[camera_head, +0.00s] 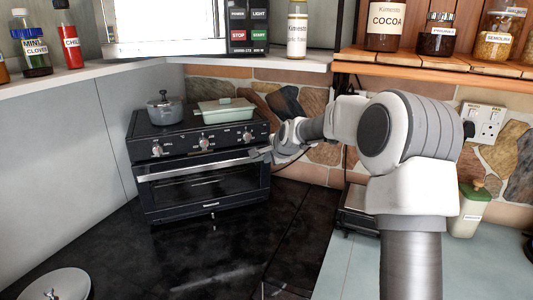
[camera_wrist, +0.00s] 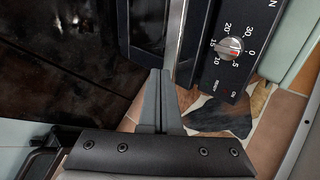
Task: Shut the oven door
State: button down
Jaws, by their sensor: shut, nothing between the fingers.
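The small black oven (camera_head: 207,205) stands on the dark worktop against the back left corner. Its door (camera_head: 160,200) has a dark window and a pale bar handle (camera_head: 200,164) along the top. The door looks nearly upright, and I cannot tell whether a small gap is open at its top. My gripper (camera_head: 261,155) is at the right end of the handle, close to the front. In the wrist view my gripper (camera_wrist: 160,73) has its fingers together and empty, pointing at the oven's right edge beside the timer knob (camera_wrist: 230,48). Contact is not clear.
A grey pot (camera_head: 165,110) and a pale green dish (camera_head: 224,110) sit on top of the oven. A shelf with jars (camera_head: 385,25) hangs above my arm. A green canister (camera_head: 469,210) stands at right. The worktop in front of the oven is clear.

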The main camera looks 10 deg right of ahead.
jog(key=shift+w+a, duration=0.1)
jog(key=shift+w, duration=0.7)
jog(key=w, duration=0.1)
jog(key=p, duration=0.1)
jog(key=w+r, duration=0.1)
jog(key=shift+w+a+r+p, duration=0.1)
jog(key=shift+w+a+p, duration=0.2)
jog(key=shift+w, duration=0.05)
jog(key=shift+s, duration=0.1)
